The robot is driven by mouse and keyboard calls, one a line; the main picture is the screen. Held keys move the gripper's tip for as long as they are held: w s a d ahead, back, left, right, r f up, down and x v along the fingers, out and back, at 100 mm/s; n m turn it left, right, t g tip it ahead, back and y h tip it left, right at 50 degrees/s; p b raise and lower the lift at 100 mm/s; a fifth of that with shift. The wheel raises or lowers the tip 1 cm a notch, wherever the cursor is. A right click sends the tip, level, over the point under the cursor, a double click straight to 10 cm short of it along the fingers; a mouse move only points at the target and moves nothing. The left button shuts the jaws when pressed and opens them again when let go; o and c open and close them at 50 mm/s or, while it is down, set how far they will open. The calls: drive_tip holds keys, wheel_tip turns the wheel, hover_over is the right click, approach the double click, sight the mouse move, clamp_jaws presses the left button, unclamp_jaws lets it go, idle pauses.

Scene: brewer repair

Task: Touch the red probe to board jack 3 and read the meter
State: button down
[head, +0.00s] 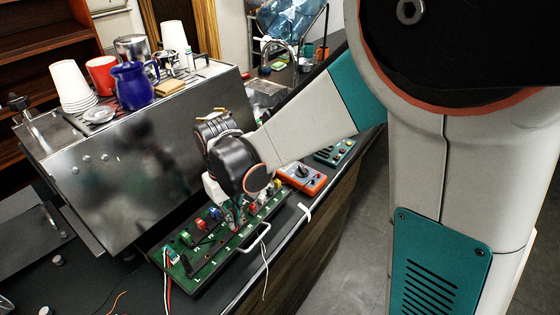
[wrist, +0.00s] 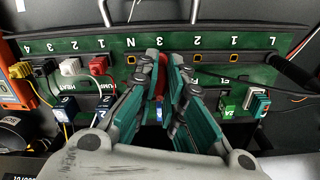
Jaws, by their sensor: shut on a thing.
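The green board (head: 205,262) lies on the counter in front of the steel machine. In the wrist view the board (wrist: 75,44) carries upside-down white labels, with jacks below them. My gripper (wrist: 161,92) is shut on the red probe (wrist: 160,82), which shows as a red piece between the teal fingers. The probe is below the label 3 near the middle. Its tip and jack 3 are hidden, so I cannot tell whether they touch. In the head view my gripper (head: 236,222) is low over the board. The orange meter (head: 302,177) is beyond the board; its reading is not legible.
Red, white and black plugs (wrist: 98,65) sit at the board's left in the wrist view. A green block labelled 2A (wrist: 229,104) is at the right. A metal handle (head: 257,240) edges the board. The steel machine (head: 130,160) stands close behind, with cups on top.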

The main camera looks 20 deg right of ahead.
drive_tip(key=c, duration=1.6)
unclamp_jaws()
